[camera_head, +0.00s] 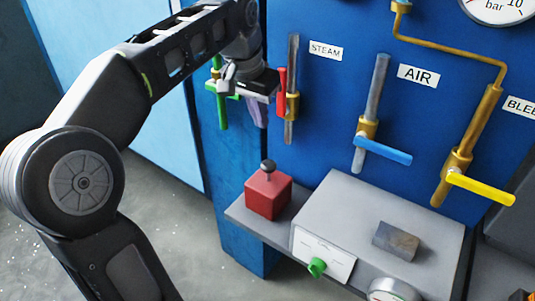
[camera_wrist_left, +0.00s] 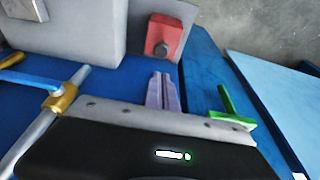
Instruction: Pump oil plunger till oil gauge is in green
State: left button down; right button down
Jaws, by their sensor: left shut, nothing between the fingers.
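A red block with a black knob on top (camera_head: 268,190), which looks like the oil plunger, sits on the left end of a grey shelf. It also shows in the left wrist view (camera_wrist_left: 167,32). My left gripper (camera_head: 258,112) is shut and empty, up near the blue panel, above and apart from the red block. Its closed purple-grey fingers show in the wrist view (camera_wrist_left: 160,92). A round gauge (camera_head: 393,290) at the bottom edge is partly cut off. I cannot read its needle or see a green zone. My right gripper is out of view.
The blue panel carries a red lever (camera_head: 281,92) by STEAM, a blue lever (camera_head: 384,151) by AIR, a yellow lever (camera_head: 481,188) and a green handle (camera_head: 222,108). A grey box (camera_head: 345,215) with a green knob (camera_head: 317,267) and a small block (camera_head: 397,241) stands right of the red block.

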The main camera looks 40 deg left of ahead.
aim_at(266, 166)
pick_arm(q)
jog(key=x, duration=0.8)
jog(key=s+p+x, duration=0.1)
jog(key=x, duration=0.4)
jog(key=shift+s+f, duration=0.1)
jog(key=shift+f, duration=0.1)
notch_tip(266, 166, down, 5)
jog(key=b, duration=0.3)
jog(key=shift+b, duration=0.3)
jog(key=shift+s, duration=0.15)
jog(key=shift+r, duration=0.15)
